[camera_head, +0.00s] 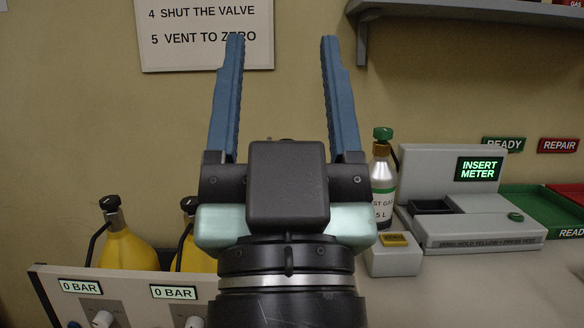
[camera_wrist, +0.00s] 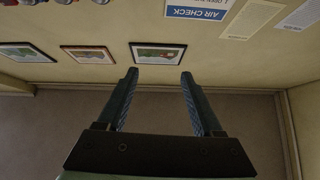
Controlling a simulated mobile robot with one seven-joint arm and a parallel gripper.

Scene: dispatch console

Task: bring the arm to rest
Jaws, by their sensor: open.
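My gripper (camera_head: 283,40) is raised in the middle of the head view, its two blue fingers pointing up and spread wide apart. Nothing is between the fingers. My dark wrist hides part of the console and one yellow cylinder.
A panel (camera_head: 130,285) reading 0 BAR fronts yellow cylinders (camera_head: 128,250) at left. At right stand a test gas bottle (camera_head: 383,175), a small box (camera_head: 394,260) and a grey station (camera_head: 440,165) showing INSERT METER. A shelf (camera_head: 480,12) juts out at upper right.

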